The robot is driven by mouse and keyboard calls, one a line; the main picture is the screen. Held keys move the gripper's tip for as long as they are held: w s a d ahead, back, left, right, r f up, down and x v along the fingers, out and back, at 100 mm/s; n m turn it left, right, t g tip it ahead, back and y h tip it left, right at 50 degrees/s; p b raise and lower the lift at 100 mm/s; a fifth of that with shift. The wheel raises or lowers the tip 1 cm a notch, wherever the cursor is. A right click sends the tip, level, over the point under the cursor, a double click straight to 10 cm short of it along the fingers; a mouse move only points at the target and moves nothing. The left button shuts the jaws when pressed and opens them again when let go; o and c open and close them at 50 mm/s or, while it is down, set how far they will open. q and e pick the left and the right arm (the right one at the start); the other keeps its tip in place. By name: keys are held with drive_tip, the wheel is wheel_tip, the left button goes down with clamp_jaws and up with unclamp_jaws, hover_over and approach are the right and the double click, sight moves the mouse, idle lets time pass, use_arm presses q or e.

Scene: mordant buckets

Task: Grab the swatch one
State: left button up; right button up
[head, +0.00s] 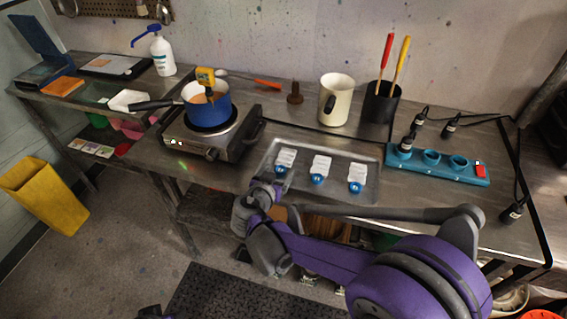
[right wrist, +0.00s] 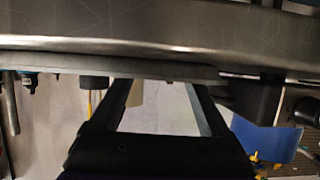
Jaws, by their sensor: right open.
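Three white tagged pieces with blue ends, which look like the swatches, lie in a row in a shallow metal tray (head: 330,203): a left one (head: 286,157), a middle one (head: 320,166) and a right one (head: 357,176). No label reading "one" is legible. My right gripper (head: 277,188) is at the tray's left front, just in front of the left swatch's blue end. In the right wrist view its two dark fingers (right wrist: 163,88) are apart, with no swatch visible between them. My left gripper is not in view.
A hot plate (head: 190,140) with a blue saucepan (head: 207,108) stands left of the tray. A cream jug (head: 335,100) and a black holder (head: 381,104) stand behind it. A teal rack (head: 440,170) with cabled probes is at the right.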

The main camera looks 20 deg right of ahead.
clamp_jaws()
idle(0.4)
